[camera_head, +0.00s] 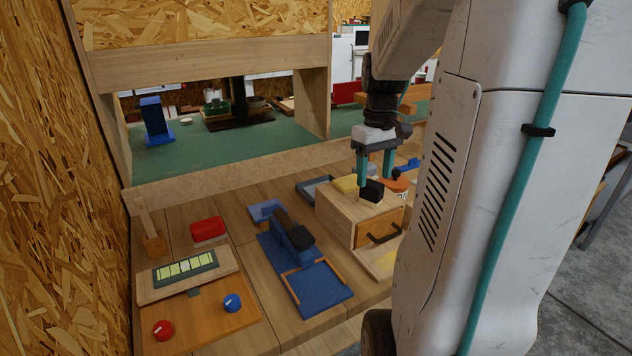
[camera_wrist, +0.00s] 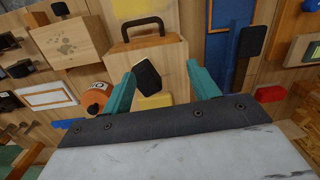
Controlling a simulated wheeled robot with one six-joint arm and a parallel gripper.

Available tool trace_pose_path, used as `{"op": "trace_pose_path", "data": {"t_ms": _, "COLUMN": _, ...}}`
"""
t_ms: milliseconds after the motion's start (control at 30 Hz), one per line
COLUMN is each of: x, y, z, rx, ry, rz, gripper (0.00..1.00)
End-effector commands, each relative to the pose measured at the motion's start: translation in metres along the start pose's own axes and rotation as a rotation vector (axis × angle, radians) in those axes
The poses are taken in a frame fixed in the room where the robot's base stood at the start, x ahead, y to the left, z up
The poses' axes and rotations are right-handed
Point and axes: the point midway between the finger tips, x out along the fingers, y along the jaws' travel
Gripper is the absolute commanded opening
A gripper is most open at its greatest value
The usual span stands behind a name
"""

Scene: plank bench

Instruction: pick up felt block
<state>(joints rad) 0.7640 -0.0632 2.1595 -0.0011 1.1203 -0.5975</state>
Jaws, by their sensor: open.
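The felt block (camera_head: 371,192) looks like a small dark block with a pale lower part. It rests on top of a wooden drawer box (camera_head: 341,215). My gripper (camera_head: 375,181) points down over it with teal fingers apart. In the wrist view the felt block (camera_wrist: 146,77) shows between the open fingers (camera_wrist: 160,74), nearer the left one. I cannot tell how far the tips reach down beside it. Nothing is held.
A yellow block (camera_head: 345,183) and an orange round container (camera_head: 398,185) stand close to the felt block. The drawer box has a dark handle (camera_head: 379,235). Left on the bench are a blue tray device (camera_head: 318,288) and a red block (camera_head: 208,229). A wooden shelf frame rises behind.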

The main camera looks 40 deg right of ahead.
Motion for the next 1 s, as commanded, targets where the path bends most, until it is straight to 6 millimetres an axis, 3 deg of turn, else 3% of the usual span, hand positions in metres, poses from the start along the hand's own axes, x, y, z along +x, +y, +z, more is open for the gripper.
{"op": "trace_pose_path", "data": {"t_ms": 33, "x": 0.000, "y": 0.019, "z": -0.009, "rx": -0.050, "ry": 0.009, "rz": 0.004, "gripper": 0.60}}
{"op": "trace_pose_path", "data": {"t_ms": 67, "x": -0.001, "y": 0.024, "z": -0.014, "rx": -0.092, "ry": 0.017, "rz": 0.010, "gripper": 0.60}}
{"op": "trace_pose_path", "data": {"t_ms": 200, "x": -0.014, "y": 0.030, "z": -0.028, "rx": -0.252, "ry": 0.054, "rz": 0.047, "gripper": 0.60}}
{"op": "trace_pose_path", "data": {"t_ms": 333, "x": -0.011, "y": 0.030, "z": -0.029, "rx": -0.317, "ry": 0.056, "rz": 0.051, "gripper": 0.60}}
{"op": "trace_pose_path", "data": {"t_ms": 833, "x": 0.052, "y": 0.032, "z": -0.035, "rx": -0.324, "ry": 0.052, "rz": 0.048, "gripper": 0.60}}
{"op": "trace_pose_path", "data": {"t_ms": 1000, "x": 0.064, "y": 0.033, "z": -0.036, "rx": -0.323, "ry": 0.055, "rz": 0.051, "gripper": 0.60}}
